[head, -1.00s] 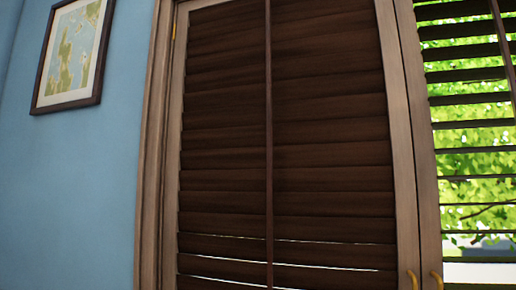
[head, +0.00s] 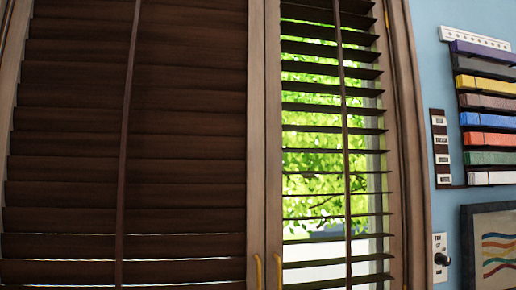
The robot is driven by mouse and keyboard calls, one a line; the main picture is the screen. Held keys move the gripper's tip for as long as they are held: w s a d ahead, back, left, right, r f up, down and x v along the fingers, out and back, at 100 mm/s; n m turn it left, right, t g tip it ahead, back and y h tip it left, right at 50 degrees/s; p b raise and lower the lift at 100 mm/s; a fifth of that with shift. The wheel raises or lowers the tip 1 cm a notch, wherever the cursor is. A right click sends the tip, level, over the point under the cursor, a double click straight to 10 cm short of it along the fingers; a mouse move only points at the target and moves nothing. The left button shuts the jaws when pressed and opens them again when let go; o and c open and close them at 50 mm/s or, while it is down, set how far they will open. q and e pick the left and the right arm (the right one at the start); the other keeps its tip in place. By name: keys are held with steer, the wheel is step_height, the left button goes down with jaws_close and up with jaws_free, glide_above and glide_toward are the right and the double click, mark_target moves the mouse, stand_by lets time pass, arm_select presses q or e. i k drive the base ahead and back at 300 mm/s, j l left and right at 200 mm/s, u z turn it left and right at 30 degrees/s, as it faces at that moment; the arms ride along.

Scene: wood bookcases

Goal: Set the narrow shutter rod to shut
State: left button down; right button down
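A wide shutter panel (head: 185,130) fills the left of the head view. Its dark slats lie almost closed, with thin light gaps near the bottom, and a vertical rod (head: 127,130) runs down its front. A narrower shutter panel (head: 310,107) stands to its right. Its slats are tilted open and show green leaves outside. The narrow panel's vertical rod (head: 346,150) runs down the front of these slats. Neither of my grippers is in view.
Two brass handles (head: 258,272) sit low where the panels meet. On the blue wall at right are a labelled plate (head: 441,147), colored bars (head: 487,119), a plate with a dark knob (head: 440,259) and a framed wavy picture (head: 492,250).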

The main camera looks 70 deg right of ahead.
mark_target(347, 201)
steer(key=k+j+z, duration=0.15)
steer(key=k, duration=0.35)
steer(key=z, duration=2.45)
